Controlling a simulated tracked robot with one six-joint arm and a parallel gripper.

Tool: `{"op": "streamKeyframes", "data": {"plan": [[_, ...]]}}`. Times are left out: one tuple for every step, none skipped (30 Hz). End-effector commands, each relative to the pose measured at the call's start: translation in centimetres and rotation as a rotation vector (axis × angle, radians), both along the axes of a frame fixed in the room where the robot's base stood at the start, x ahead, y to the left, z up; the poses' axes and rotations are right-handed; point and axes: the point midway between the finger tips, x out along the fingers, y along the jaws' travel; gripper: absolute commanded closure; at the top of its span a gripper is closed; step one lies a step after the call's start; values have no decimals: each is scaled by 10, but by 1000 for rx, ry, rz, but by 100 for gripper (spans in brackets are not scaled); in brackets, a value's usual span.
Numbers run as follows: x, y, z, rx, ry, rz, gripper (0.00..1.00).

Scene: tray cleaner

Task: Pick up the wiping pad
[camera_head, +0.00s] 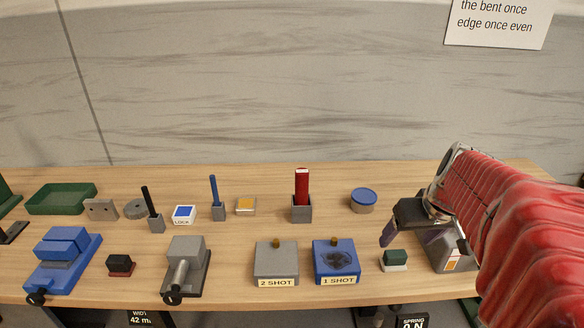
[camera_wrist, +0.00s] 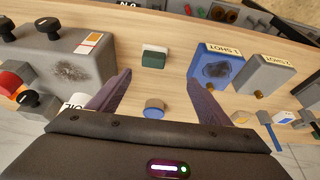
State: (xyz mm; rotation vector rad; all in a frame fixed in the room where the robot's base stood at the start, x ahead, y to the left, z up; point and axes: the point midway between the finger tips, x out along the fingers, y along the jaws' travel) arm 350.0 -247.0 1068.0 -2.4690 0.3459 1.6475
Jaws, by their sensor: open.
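A small block with a dark green top and a white base, which looks like the wiping pad (camera_head: 395,259), sits on the bench at the right in the head view. In the wrist view the pad (camera_wrist: 154,57) lies just beyond the fingertips, roughly centred between them. My gripper (camera_head: 425,240) is open and empty, above the bench and close to the pad. In the wrist view my gripper (camera_wrist: 160,78) shows two purple fingers spread apart, touching nothing that I can make out. The pad is fully visible.
A blue block marked 1 SHOT (camera_head: 336,261) stands left of the pad, beside a grey 2 SHOT block (camera_head: 276,264). A grey machine with knobs (camera_wrist: 72,68) stands close on the other side. A blue-lidded round tin (camera_head: 363,198) sits behind. Bare wood surrounds the pad.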

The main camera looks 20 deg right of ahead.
Motion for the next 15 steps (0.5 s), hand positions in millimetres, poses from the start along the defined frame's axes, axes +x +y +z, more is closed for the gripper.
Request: {"op": "streamKeyframes", "data": {"plan": [[-2, -8, -1, 2, 1, -9, 28], [-2, -10, -2, 2, 2, -10, 28], [-2, -12, -2, 1, 1, -13, 28], [-2, -13, -2, 1, 1, -13, 28], [-3, -14, -2, 1, 1, -13, 28], [-3, -14, -2, 1, 1, -13, 28], [-3, -14, -2, 1, 1, -13, 28], [-3, -14, -2, 1, 1, -13, 28], [-2, -13, -2, 1, 1, -12, 28], [-2, -13, -2, 1, 1, -12, 28], [-2, -13, -2, 1, 1, -12, 28], [-2, -13, -2, 1, 1, -12, 28], [-2, -13, -2, 1, 1, -12, 28], [-2, -13, -3, 1, 2, -12, 28], [-2, -13, -4, 2, 2, -11, 28]]}}
